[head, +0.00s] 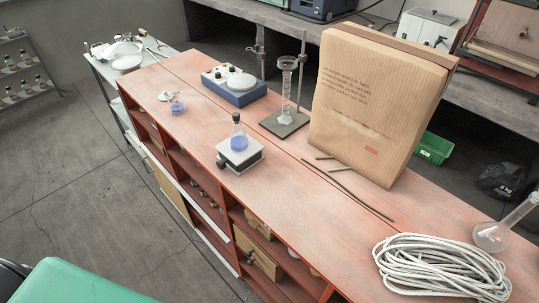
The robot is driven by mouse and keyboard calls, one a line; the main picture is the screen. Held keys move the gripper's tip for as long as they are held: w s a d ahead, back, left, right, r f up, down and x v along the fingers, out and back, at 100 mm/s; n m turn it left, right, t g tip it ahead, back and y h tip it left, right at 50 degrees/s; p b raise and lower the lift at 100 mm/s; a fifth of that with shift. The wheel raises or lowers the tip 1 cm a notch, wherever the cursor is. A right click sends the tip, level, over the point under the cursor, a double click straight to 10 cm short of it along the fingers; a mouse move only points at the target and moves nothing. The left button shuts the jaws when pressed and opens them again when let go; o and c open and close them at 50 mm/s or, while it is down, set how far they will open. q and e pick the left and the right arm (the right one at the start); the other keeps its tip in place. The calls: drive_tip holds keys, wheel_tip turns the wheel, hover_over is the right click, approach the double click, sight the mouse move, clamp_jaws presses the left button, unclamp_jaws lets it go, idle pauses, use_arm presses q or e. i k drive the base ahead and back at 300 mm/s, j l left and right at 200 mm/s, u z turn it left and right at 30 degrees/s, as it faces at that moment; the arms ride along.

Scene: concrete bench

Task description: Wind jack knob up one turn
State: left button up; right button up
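A small lab jack (241,156) with a pale top plate stands near the front edge of the reddish bench. Its dark knob (221,162) sticks out at the left side, toward the front edge. A conical flask (238,139) with blue liquid and a dark stopper stands upright on the jack's plate. The jack looks low, but its exact height is hard to tell. Neither of my grippers shows in the head view.
A blue stirrer (233,87), a stand with a glass column (287,121) and a tall paper sack (374,110) stand behind the jack. A small flask (178,108) is to its left. Coiled rope (440,268) lies at right. Bench beside the jack is clear.

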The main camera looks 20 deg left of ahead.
sight(221, 164)
drive_tip(key=j+z, duration=0.25)
drive_tip(key=z, duration=0.2)
drive_tip(key=i+j+z, duration=0.1)
drive_tip(key=j+z, duration=0.5)
drive_tip(key=z, duration=0.35)
drive_tip(key=k+j+z, duration=0.1)
drive_tip(key=j+z, duration=0.15)
drive_tip(key=z, duration=0.2)
drive_tip(key=k+j+z, duration=0.45)
drive_tip(key=j, duration=0.45)
drive_tip(key=k+j+z, duration=0.45)
drive_tip(key=k+j, duration=0.3)
drive_tip(key=k, duration=0.05)
